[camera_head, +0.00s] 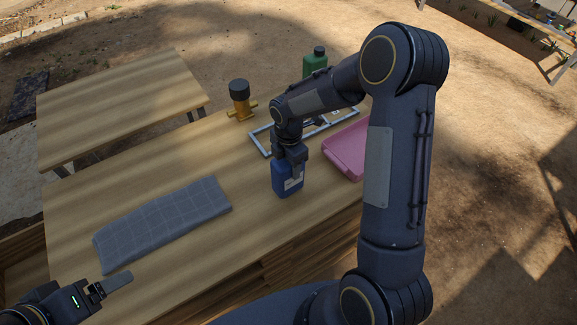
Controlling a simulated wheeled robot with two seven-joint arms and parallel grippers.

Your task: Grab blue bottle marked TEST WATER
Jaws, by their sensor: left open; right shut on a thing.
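The label's writing is too small to read. My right gripper (292,168) comes down from above and is shut on the top of the blue bottle, hiding its cap. The bottle looks upright; I cannot tell whether its base touches the table. My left gripper (115,284) is at the lower left, open and empty, near the table's front left corner, well away from the bottle.
A folded grey checked cloth (163,220) lies left of the bottle. A pink tray (346,150) is to the right. Behind are a grey frame (262,143), a brass valve-like piece with a black top (240,100) and a green bottle (314,64). Another wooden table (120,105) stands behind left.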

